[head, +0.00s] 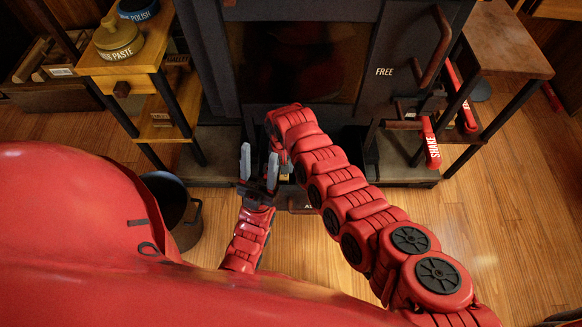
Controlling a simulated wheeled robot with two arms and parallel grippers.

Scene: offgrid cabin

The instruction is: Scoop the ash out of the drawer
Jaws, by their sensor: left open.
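The ash drawer (300,208) is low at the front of the stove, its label mostly hidden behind my right arm. Its inside is dark and largely covered by the arm, so I cannot make out any ash. My left gripper (257,164) is open, its two grey fingers pointing up, just left of my right arm's bend near the drawer. I cannot see anything held between its fingers. My right arm crosses from the lower right to the stove front; its gripper is hidden behind its own links. I cannot make out a scoop.
A dark bucket (186,222) stands on the floor left of the drawer. The stove (225,60) fills the back. Red-handled tools (431,145) hang at the right. Floor at right is clear.

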